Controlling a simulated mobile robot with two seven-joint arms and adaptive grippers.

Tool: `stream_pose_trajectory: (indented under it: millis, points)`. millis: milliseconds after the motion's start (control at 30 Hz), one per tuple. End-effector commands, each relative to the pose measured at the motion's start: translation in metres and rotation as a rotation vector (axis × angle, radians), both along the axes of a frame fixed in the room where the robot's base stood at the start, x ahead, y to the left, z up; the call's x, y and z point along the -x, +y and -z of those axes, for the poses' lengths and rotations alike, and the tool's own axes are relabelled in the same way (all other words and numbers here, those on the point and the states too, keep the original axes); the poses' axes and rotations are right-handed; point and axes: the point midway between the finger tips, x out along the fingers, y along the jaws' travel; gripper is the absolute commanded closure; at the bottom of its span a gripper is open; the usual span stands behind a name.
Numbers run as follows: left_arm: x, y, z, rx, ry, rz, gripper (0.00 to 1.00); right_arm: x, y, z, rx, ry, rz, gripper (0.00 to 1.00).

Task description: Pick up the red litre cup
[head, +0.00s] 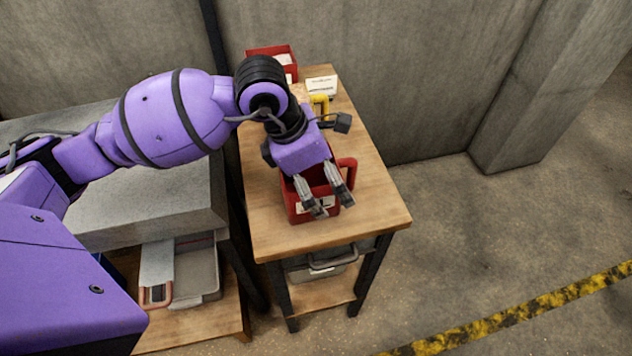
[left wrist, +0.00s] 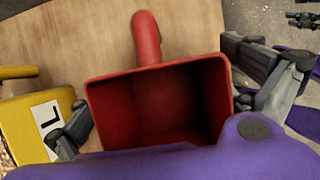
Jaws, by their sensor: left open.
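The red litre cup (head: 292,205) stands near the front of the small wooden-topped table, its handle (head: 347,170) on the right. In the left wrist view I look into the open top of the red cup (left wrist: 158,105), which looks empty, with its handle at the top. My left gripper (head: 328,203) is open over the cup and hides part of it. In the left wrist view its fingers (left wrist: 172,103) show on opposite sides of the cup. I cannot tell whether they touch it.
A yellow container (head: 320,104) stands behind my gripper; a yellow one with an L label (left wrist: 27,125) shows beside the cup. A red box (head: 272,55) and a white card (head: 321,86) are at the table's back. A grey-topped bench (head: 165,205) stands left. The tabletop's right front is clear.

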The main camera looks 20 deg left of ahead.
Motion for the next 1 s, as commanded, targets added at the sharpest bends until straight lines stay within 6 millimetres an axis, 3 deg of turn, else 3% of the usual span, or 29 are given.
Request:
stream_pose_trajectory:
  millis: [233, 600, 1000]
  points:
    - [-0.0002, -0.0004, 0.0013, 0.000, 0.000, 0.000, 0.01, -0.0003, 0.0003, 0.0000, -0.001, 0.000, -0.001, 0.60]
    - [0.0002, -0.0003, 0.0017, 0.000, 0.002, -0.001, 0.48, 0.0017, 0.0001, 0.0009, 0.000, 0.005, -0.001, 0.60]
    - [0.0007, -0.0006, 0.0000, 0.000, 0.004, 0.000, 0.48, 0.0023, 0.0000, 0.0012, 0.001, 0.006, -0.001, 0.60]
